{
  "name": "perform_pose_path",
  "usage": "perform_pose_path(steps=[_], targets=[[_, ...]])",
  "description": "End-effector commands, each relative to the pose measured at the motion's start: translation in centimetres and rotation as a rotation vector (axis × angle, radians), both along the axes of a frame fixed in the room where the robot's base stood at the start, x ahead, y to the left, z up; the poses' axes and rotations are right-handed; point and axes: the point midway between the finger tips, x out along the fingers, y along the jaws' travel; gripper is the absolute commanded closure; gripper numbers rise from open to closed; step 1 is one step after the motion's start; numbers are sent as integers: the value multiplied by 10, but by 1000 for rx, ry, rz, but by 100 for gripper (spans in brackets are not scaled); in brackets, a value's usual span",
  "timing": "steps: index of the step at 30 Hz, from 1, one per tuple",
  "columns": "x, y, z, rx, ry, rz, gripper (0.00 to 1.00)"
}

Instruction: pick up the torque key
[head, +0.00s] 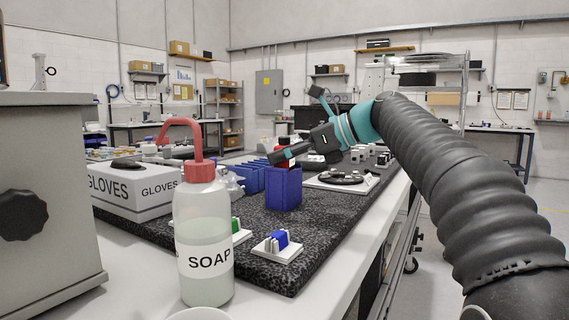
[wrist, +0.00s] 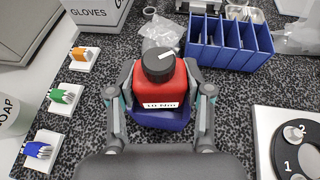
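The torque key, a red block with a black knob and a "10 N·m" label (wrist: 160,88), stands upright in a blue holder (wrist: 160,118). In the head view the holder (head: 284,188) stands on the dark speckled mat, and a little red of the key (head: 284,141) shows at its top, partly behind my gripper (head: 277,157). In the wrist view my gripper (wrist: 160,82) has one finger on each side of the red body, with the fingertips very close to its sides. I cannot tell whether they touch it.
A blue divided bin (wrist: 228,42) and a clear bag (wrist: 160,32) lie beyond the key. A black dial plate (wrist: 290,150) is at right. Small white blocks with coloured clips (wrist: 62,98) line the left. The soap bottle (head: 203,235) and glove box (head: 140,190) stand at left.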

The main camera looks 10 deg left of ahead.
Motion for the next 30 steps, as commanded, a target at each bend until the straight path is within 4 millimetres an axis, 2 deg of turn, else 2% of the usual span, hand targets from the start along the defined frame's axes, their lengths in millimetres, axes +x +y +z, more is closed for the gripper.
perform_pose_path(steps=[1, 4, 5, 13, 17, 23, 27, 30], targets=[[0, 0, 0, 0, 0, 0, 70], [0, 0, 0, 0, 0, 0, 95], [0, 0, 1, 1, -1, 0, 100], [0, 0, 2, 1, -1, 0, 100], [0, 0, 10, 2, -2, -1, 100], [0, 0, 35, 2, -2, 1, 100], [0, 0, 59, 2, -3, 0, 100], [1, 0, 68, 2, -3, 1, 100]])
